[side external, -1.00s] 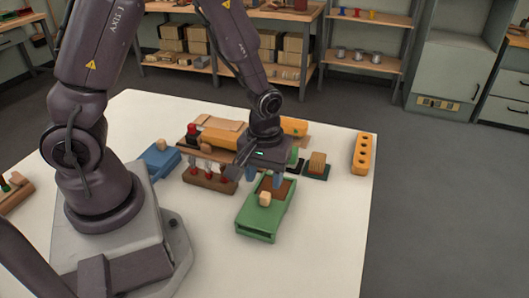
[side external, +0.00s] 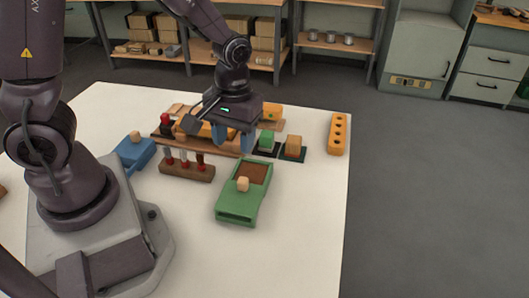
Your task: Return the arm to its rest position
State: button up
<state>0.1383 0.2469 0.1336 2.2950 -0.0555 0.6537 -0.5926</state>
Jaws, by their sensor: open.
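My gripper (side external: 232,142) hangs above the table's middle, its two blue fingertips pointing down. It is open, with nothing seen between the fingers. It is raised above and behind a green tray-like fixture (side external: 236,213), which has a brown filled recess and a small tan knob. My arm reaches over from the base at the left.
A brown rack (side external: 187,171) with red-tipped pieces and a blue fixture (side external: 134,152) stand left of the gripper. A green block (side external: 266,140) and a tan block (side external: 293,146) sit to the right. An orange holed bar (side external: 339,134) lies near the right edge. The white table's front (side external: 280,262) is clear.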

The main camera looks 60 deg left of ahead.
jog(key=s+r+m+t, duration=0.3)
jog(key=s+r, duration=0.1)
jog(key=r, duration=0.5)
jog(key=s+r+m+t, duration=0.3)
jog(key=s+r+m, duration=0.1)
jog(key=r, duration=0.5)
jog(key=shift+s+a, duration=0.2)
jog(key=shift+s, duration=0.15)
